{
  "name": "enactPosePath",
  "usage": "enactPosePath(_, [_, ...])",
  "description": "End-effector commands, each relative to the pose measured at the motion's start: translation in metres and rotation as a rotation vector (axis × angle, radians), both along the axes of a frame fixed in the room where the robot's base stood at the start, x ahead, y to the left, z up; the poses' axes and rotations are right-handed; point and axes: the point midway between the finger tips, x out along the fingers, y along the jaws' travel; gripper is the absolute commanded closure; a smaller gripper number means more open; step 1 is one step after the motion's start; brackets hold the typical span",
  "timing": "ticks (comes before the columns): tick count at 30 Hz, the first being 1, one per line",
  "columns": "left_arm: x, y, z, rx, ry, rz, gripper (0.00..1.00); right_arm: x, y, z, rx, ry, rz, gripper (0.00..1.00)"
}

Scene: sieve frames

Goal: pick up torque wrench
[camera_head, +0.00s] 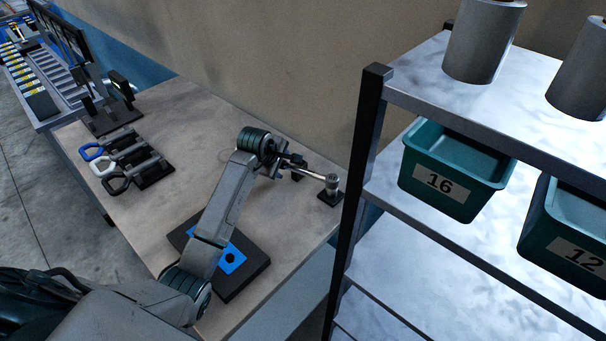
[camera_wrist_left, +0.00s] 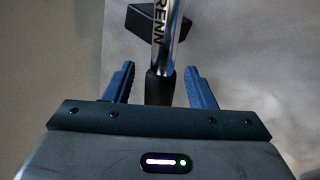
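The torque wrench has a silver shaft (camera_head: 314,176) and a silver head that rests on a small black stand at the back right corner of the workbench. My left gripper (camera_head: 290,161) is at its handle end, which it partly hides in the head view. In the left wrist view, the silver shaft (camera_wrist_left: 163,45) with dark lettering runs down into a black grip between the two blue fingers of my left gripper (camera_wrist_left: 159,86). The fingers are open, with a gap on each side of the grip. My right gripper is not in view.
The workbench (camera_head: 185,120) carries a black pad (camera_head: 250,272) with a blue inset under my left arm. Several handled tools (camera_head: 123,160) lie at its left. A shelf rack (camera_head: 362,140) with teal bins (camera_head: 457,165) stands close on the right. A wall runs behind the bench.

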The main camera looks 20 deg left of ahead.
Motion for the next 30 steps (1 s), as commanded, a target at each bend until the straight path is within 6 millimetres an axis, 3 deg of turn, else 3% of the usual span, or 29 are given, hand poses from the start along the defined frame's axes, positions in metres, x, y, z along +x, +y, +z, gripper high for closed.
enactPosePath(1, [0.0,0.0,0.0,0.0,0.0,0.0,0.58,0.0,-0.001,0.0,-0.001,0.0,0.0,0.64])
enactPosePath(6, [0.0,0.0,0.0,0.0,0.0,0.0,0.91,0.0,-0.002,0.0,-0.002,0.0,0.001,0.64])
enactPosePath(8, [0.0,0.0,0.0,0.0,0.0,0.0,1.0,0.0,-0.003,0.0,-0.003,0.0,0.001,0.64])
enactPosePath(20, [0.001,0.0,0.005,-0.001,-0.005,0.001,1.0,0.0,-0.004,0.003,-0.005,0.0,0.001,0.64])
enactPosePath(30, [0.002,0.001,0.041,0.0,-0.01,0.001,1.0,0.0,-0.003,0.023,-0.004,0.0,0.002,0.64])
